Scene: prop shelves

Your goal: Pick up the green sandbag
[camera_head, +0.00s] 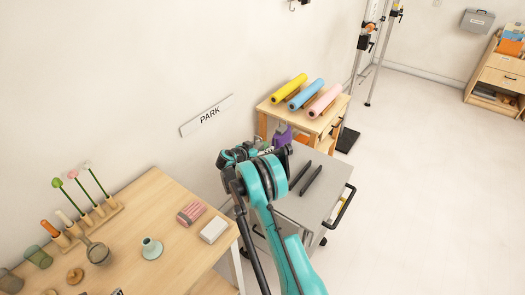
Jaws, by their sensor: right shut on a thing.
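My right arm comes in from the bottom, and its dark gripper (250,153) is over the back of the grey cart top. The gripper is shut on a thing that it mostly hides. A small greenish patch (263,146) shows at the gripper's far side; it fits the green sandbag, but too little shows to be sure of its shape or whether it is off the cart. A purple bag-like thing (283,138) is just beyond it on the right. My left gripper is not in view.
The grey cart (312,206) bears two dark bars (311,180). Behind it, a wooden stand (328,120) holds yellow, blue and pink rolls. A wooden table (178,262) with several small props is at left. A wall sign (207,116) reads PARK. The floor at right is open.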

